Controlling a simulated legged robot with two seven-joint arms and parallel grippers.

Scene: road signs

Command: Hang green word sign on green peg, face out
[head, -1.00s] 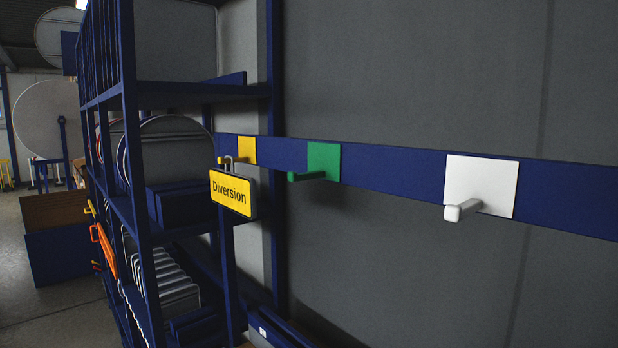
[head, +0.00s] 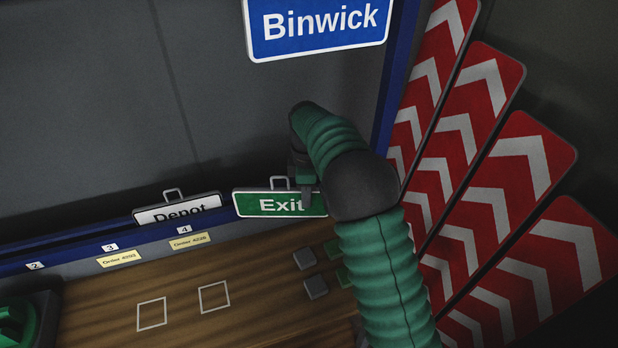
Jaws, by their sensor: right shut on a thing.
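The green word sign (head: 265,204) reads "Exit" in white, with its face towards me and a small loop handle on its top edge. It stands near the rear edge of the wooden bench. My right gripper (head: 305,192) comes down on its right part and is shut on it. The green peg is not in this view.
A white "Depot" sign (head: 178,210) stands just left of the green one. A blue "Binwick" sign (head: 318,25) hangs above. Red-and-white chevron boards (head: 515,170) lean at the right. Small grey blocks (head: 305,258) lie on the wooden bench (head: 255,312), otherwise largely clear in front.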

